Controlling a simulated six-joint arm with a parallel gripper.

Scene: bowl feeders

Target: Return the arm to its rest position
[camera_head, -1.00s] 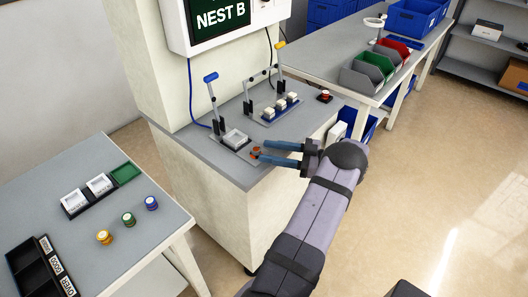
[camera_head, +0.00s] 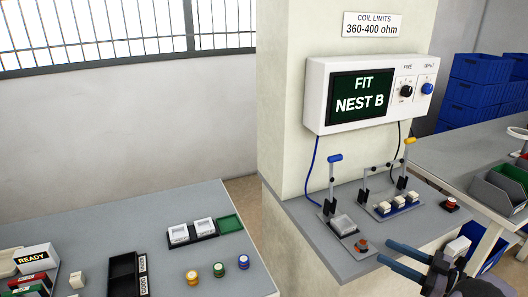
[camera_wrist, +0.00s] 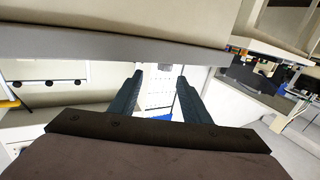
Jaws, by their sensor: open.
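My gripper (camera_head: 402,259) is at the lower right of the head view, by the front edge of the grey bench (camera_head: 318,238). Its two blue fingers are parted and nothing shows between them. In the wrist view my gripper (camera_wrist: 158,80) also shows open and empty, with a pale bench edge above it. An orange-red button (camera_head: 362,244) sits at this fixture's near corner, close to the fingertips but apart.
A clamp row with white blocks (camera_head: 397,204) and a red button (camera_head: 450,203) stand on the bench. A wall unit (camera_head: 360,95) reads "FIT NEST B". The left table (camera_head: 150,215) holds a tray, a black box and coloured spools. Grey and green bins (camera_head: 497,192) stand right.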

